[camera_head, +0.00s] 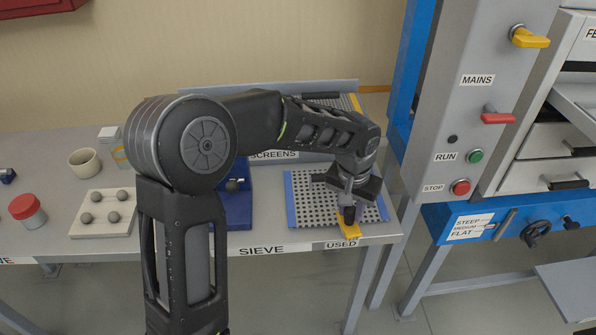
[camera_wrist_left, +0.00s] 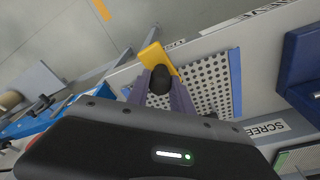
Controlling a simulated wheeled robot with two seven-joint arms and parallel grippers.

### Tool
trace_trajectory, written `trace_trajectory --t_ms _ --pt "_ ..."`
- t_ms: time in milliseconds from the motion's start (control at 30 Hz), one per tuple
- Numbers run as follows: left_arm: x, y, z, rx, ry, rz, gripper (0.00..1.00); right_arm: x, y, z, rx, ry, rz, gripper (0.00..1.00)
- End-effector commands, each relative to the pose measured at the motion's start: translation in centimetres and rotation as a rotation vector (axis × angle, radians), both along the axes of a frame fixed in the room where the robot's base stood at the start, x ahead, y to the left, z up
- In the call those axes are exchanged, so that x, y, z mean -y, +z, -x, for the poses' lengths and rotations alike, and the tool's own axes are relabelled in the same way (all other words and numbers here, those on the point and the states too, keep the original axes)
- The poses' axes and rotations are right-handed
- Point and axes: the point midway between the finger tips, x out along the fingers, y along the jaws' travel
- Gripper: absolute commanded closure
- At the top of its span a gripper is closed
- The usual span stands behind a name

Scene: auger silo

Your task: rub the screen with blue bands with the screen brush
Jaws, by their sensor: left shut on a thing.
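The screen with blue bands (camera_head: 303,205) lies flat on the bench, a perforated grey plate with a blue strip down each side. My left gripper (camera_head: 348,207) is over its right half, shut on the dark handle of the screen brush (camera_head: 348,231). The brush has a yellow body, seen at the screen's front edge. In the left wrist view the brush (camera_wrist_left: 154,55) sits beyond the fingertips (camera_wrist_left: 160,90), beside the perforated screen (camera_wrist_left: 205,85). I cannot tell whether its underside touches the screen. My right gripper is not in view.
Behind is a rack labelled SCREENS (camera_head: 275,155) with a yellow-banded screen (camera_head: 354,101). A blue container (camera_head: 238,212) stands left of the screen. Further left are a peg board (camera_head: 104,213), a cup (camera_head: 84,162) and a red-lidded jar (camera_head: 27,210). A control post (camera_head: 475,130) rises at right.

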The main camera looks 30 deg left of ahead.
Motion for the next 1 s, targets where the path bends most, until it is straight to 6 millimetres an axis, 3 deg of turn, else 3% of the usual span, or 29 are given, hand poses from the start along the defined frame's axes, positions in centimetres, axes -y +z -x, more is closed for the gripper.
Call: trace_trajectory --t_ms 167,433,567,1000 --pt "-1.5 0.6 -0.3 0.0 -0.005 -0.001 1.0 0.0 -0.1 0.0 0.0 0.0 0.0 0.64" --pt "-9.8 4.0 -0.6 -0.001 -0.084 -0.003 1.0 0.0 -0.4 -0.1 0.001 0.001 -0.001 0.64" --pt "-12.7 5.4 -0.3 0.0 -0.124 -0.001 1.0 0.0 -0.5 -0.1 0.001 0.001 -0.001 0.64" --pt "-13.5 5.6 -0.1 0.0 -0.144 0.001 1.0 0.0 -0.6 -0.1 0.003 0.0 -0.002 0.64"
